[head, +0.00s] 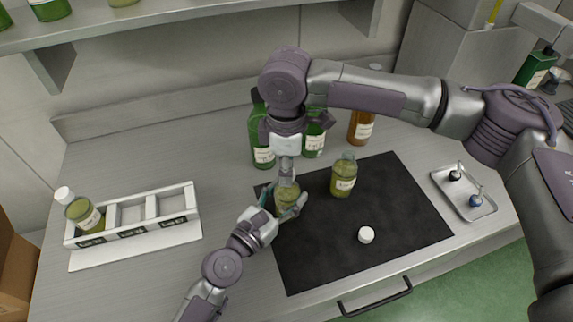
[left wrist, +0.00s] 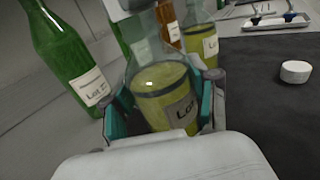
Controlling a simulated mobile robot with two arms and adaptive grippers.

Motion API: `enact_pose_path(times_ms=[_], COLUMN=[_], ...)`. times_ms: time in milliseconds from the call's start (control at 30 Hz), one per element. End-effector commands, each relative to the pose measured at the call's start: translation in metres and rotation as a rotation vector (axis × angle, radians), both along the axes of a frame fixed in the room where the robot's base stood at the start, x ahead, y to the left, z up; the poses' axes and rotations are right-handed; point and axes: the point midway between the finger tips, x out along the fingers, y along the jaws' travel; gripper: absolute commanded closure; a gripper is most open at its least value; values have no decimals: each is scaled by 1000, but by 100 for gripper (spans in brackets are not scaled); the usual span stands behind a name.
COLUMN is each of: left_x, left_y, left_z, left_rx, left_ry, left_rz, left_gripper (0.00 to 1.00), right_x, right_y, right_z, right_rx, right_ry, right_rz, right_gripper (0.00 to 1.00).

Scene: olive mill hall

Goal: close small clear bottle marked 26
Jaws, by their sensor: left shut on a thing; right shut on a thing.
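A small clear bottle (head: 288,194) of yellow-green oil stands upright at the left edge of the black mat. My left gripper (head: 285,208) is shut around its body. In the left wrist view the bottle (left wrist: 165,95) shows a "Lot" label whose number I cannot read. My right gripper (head: 287,168) points down from above and is shut at the bottle's mouth on a small thing, likely a cap, mostly hidden by the fingers. A second small clear bottle (head: 343,176) stands uncapped on the mat. A white cap (head: 366,235) lies on the mat.
The black mat (head: 400,205) is otherwise clear. Green bottles (head: 258,135) and a brown bottle (head: 361,127) stand behind it. A white rack (head: 135,240) at the left holds a white-capped bottle (head: 80,209). A metal tray (head: 463,191) with small items lies at the right.

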Motion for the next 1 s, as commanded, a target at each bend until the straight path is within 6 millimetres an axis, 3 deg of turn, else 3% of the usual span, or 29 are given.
enact_pose_path(times_ms=[333,467,1000], left_x=[0,0,0], left_y=[0,0,0], left_z=[0,0,0], left_rx=[1,1,1], left_ry=[-1,-1,1], left_rz=[1,1,1], left_gripper=[100,100,100], right_x=[0,0,0], right_y=[0,1,0], right_z=[-6,-6,-7], right_rx=[1,2,0], right_ry=[1,2,4], right_rz=[-2,-97,-1426], right_gripper=[80,80,80])
